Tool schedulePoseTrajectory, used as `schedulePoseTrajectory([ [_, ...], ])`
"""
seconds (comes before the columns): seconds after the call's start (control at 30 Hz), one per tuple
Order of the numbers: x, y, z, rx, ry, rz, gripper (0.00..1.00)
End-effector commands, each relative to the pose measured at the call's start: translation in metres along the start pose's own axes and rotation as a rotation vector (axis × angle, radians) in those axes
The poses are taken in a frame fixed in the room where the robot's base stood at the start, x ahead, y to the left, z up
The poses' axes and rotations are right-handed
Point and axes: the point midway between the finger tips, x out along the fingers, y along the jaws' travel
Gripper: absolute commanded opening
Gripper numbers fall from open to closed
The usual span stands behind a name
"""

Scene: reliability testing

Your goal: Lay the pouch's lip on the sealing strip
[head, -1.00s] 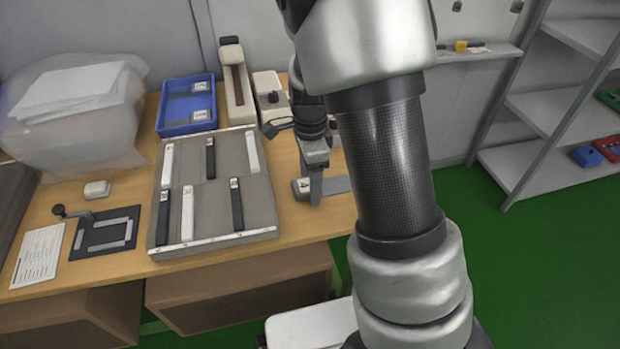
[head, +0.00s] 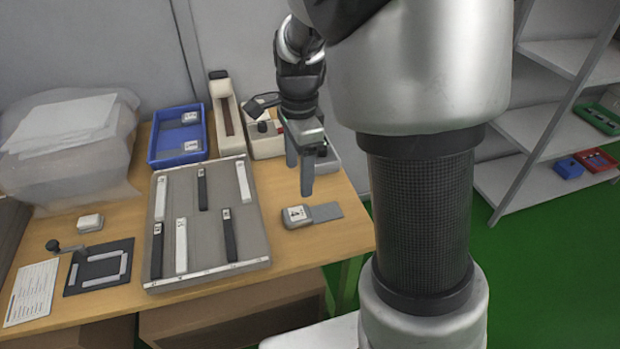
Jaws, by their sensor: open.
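My gripper (head: 299,176) hangs over the right part of the bench, its two fingers apart with nothing between them. Just below it, a small pale labelled piece with a flat grey part (head: 327,212) lies on the wood. It may be the pouch, but I cannot tell its lip. Similar grey labelled pieces (head: 190,132) lie in the blue bin. The long cream device behind, with a brown strip (head: 226,116) along its top, looks like the sealer. Nothing visibly lies on that strip. A cream box with a dark knob (head: 264,128) stands beside it, partly hidden by my gripper.
A grey tray (head: 205,215) with several black and white bars fills the bench's middle. The blue bin (head: 152,150), a black fixture (head: 90,284), a white block (head: 89,222) and a clear bag (head: 60,175) stand left. Bare wood (head: 345,235) shows at the right.

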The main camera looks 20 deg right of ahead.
Motion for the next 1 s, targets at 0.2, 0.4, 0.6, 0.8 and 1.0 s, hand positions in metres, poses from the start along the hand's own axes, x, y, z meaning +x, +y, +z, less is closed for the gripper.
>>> schedulePoseTrajectory([
  [0.2, -0.072, 0.051, 0.009, -0.458, -0.021, -0.167, 0.63],
  [0.4, -0.119, 0.116, 0.015, -0.989, 0.129, -0.315, 0.63],
  [0.6, -0.133, 0.160, 0.015, -1.345, 0.322, -0.346, 0.63],
  [0.8, -0.133, 0.173, 0.014, -1.464, 0.395, -0.335, 0.63],
  [1.0, -0.133, 0.173, 0.015, -1.468, 0.395, -0.335, 0.63],
])
